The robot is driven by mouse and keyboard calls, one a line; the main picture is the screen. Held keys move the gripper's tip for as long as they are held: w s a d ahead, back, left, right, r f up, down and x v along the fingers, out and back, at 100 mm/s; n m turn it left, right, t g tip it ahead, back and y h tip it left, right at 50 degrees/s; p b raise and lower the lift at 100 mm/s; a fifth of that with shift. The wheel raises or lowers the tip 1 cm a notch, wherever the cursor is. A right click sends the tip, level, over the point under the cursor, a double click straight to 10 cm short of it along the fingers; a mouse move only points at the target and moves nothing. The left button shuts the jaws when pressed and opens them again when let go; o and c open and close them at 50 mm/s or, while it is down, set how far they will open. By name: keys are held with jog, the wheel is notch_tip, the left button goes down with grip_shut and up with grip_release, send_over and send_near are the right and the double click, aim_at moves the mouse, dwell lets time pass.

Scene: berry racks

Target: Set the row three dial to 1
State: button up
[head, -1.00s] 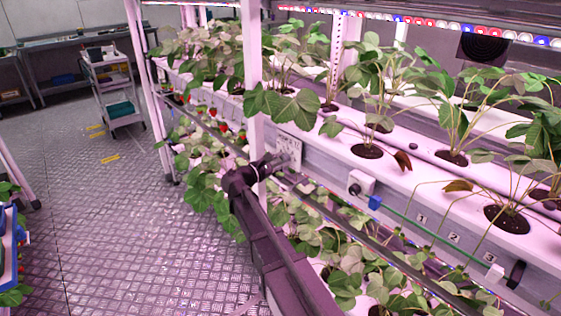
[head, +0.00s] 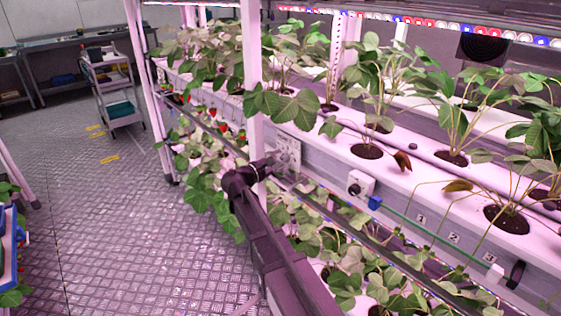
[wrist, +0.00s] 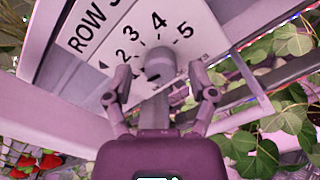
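No 1 is visible; my left finger covers part of the plate. My gripper (wrist: 160,78) is open, one finger on each side of the knob with gaps between. In the head view the white plate (head: 288,150) is on the rack front, and my gripper (head: 266,166) is beside it, partly hidden by a post.
A pink upright post (head: 253,80) stands close to my arm. A rail (head: 340,222) runs along the rack front. Strawberry leaves (wrist: 265,150) crowd the right of the wrist view. A small box with a black knob (head: 360,186) is to the plate's right. The aisle floor (head: 120,220) is clear.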

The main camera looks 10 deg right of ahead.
dwell(0.3)
jog(key=v, duration=1.2)
dwell(0.4)
jog(key=s+d+f+m+g+y, duration=0.85)
jog(key=s+d+f+m, duration=0.35)
jog(key=f, duration=0.4)
jog(key=s+f+m+y, duration=0.3)
jog(key=s+y, duration=0.3)
jog(key=s, duration=0.1)
notch_tip(320, 180, up, 21)
jog(key=s+a+m+y+p, duration=0.1)
jog(key=p, duration=1.9)
jog(key=shift+p, duration=0.3)
jog(key=shift+g, duration=0.25)
